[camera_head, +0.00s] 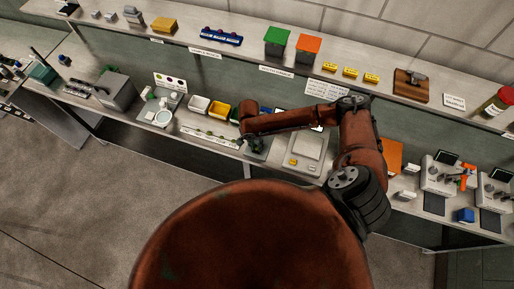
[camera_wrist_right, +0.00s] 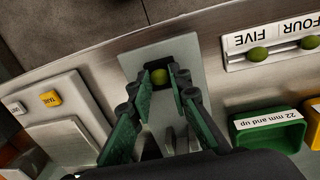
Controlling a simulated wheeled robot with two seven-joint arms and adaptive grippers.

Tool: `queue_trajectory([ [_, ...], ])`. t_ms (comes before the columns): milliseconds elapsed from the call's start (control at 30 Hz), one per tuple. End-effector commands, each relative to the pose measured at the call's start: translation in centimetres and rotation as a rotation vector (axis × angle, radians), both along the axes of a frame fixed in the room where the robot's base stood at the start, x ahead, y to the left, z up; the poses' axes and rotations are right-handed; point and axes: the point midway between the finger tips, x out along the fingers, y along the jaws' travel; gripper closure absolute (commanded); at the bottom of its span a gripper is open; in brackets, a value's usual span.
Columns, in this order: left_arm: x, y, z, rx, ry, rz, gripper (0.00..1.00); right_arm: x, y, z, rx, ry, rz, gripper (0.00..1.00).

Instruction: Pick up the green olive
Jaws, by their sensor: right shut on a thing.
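A green olive (camera_wrist_right: 157,76) sits between the fingertips of my right gripper (camera_wrist_right: 160,80) in the right wrist view. The fingers are closed in on it from both sides. They are over a grey plate (camera_wrist_right: 188,52), and I cannot tell whether the olive touches that plate. In the head view my right gripper (camera_head: 249,141) is small and partly covered by its own arm, at the front of the bench. The olive is too small to make out there. My left gripper is not in view.
A labelled white strip (camera_wrist_right: 285,55) beside the plate holds more olives (camera_wrist_right: 257,54). A green bin (camera_wrist_right: 236,135) marked "22 mm and up" stands near. A scale (camera_wrist_right: 62,139) with a yellow button is on the other side. White (camera_head: 199,105) and yellow bins (camera_head: 219,110) stand behind.

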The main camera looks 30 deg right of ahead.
Motion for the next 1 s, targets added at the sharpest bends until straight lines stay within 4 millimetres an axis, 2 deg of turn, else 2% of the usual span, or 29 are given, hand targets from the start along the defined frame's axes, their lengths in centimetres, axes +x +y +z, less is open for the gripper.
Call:
queue_trajectory([
  [100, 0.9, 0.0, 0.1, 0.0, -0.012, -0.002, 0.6, 0.0, 0.0, 0.0, 0.0, 0.0, 0.0, 0.9],
  [267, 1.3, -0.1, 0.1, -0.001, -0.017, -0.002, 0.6, 0.1, 0.0, 0.7, -0.001, -0.001, -0.001, 0.9],
  [467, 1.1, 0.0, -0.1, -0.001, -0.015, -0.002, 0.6, 0.0, 0.0, 3.4, 0.001, -0.002, 0.001, 0.9],
  [733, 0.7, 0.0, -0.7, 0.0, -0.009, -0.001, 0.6, -5.2, -1.1, 9.2, -0.001, -0.001, 0.002, 0.9],
  [800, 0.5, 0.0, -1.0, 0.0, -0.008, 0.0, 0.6, -7.2, -1.5, 9.8, -0.001, 0.002, 0.001, 0.9],
  [1000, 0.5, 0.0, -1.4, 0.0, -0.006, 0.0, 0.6, -11.2, -2.2, 11.7, -0.002, 0.001, 0.001, 0.9],
])
